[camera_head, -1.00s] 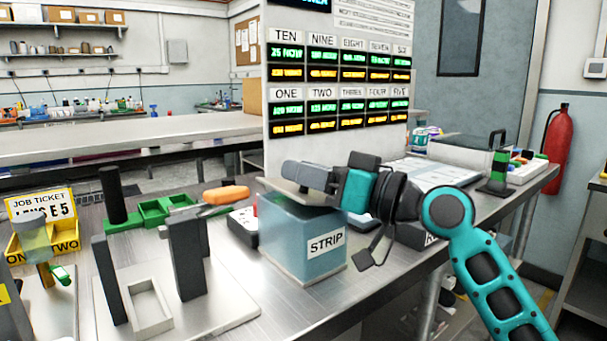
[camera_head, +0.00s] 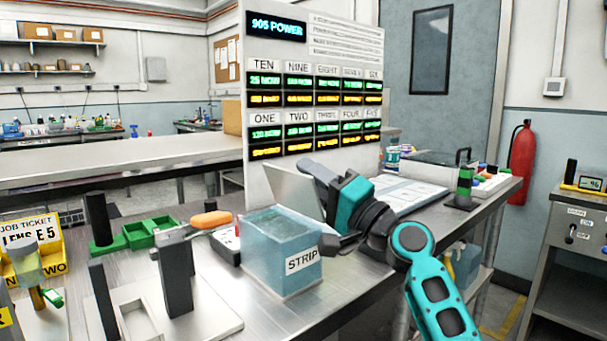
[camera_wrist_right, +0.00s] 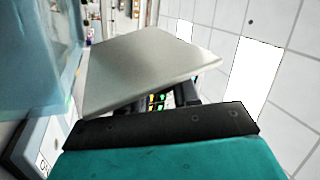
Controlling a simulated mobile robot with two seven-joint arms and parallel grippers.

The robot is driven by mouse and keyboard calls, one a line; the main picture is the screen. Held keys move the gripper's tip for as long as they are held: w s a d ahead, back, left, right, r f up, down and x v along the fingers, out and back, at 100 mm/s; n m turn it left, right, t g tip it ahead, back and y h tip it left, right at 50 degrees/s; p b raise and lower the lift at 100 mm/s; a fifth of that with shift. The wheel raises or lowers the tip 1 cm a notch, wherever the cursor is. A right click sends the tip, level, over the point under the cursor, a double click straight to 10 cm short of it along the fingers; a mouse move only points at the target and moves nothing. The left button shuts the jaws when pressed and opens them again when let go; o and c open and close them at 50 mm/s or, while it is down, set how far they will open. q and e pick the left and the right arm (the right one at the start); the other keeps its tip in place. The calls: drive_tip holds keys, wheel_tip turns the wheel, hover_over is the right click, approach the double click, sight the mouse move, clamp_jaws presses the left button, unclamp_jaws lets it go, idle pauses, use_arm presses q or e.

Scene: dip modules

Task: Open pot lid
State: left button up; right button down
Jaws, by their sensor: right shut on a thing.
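The pot is a translucent blue square tank labelled STRIP (camera_head: 283,252) on the metal bench, and its top is open to view. Its lid is a flat grey plate (camera_head: 293,190), tilted steeply up at the tank's back right edge. My right gripper (camera_head: 318,183) is shut on the lid, beside and above the tank's right side. In the right wrist view the lid (camera_wrist_right: 150,68) fills the middle in front of the jaws, with the tank wall (camera_wrist_right: 38,60) at the left. Whether the lid still touches the tank rim I cannot tell. My left gripper is not in view.
An orange-handled tool (camera_head: 211,219) lies left of the tank near dark upright posts (camera_head: 176,275). Green trays (camera_head: 150,232) stand behind. A display board (camera_head: 315,90) rises behind the tank. A black-and-green stand (camera_head: 463,185) is at the bench's right end.

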drive_tip(key=shift+w+d+f+m+t+h+p, duration=0.2)
drive_tip(key=shift+w+d+m+t+h+p, duration=0.25)
drive_tip(key=shift+m, duration=0.95)
drive_tip(key=shift+w+d+f+m+t+h+p, duration=0.15)
drive_tip(key=shift+w+d+m+t+h+p, duration=0.3)
drive_tip(key=shift+m, duration=0.95)
drive_tip(key=shift+w+d+f+m+t+h+p, duration=0.2)
drive_tip(key=shift+m+t+h+p, duration=0.4)
drive_tip(key=shift+m, duration=0.8)
drive_tip(key=shift+t, duration=0.3)
drive_tip(key=c, duration=0.9)
unclamp_jaws()
drive_tip(key=shift+f, duration=0.1)
drive_tip(key=shift+d, duration=0.1)
drive_tip(key=v, duration=1.2)
drive_tip(key=shift+s+d+f, duration=0.1)
drive_tip(key=shift+s+d, duration=0.1)
drive_tip(key=shift+s, duration=0.15)
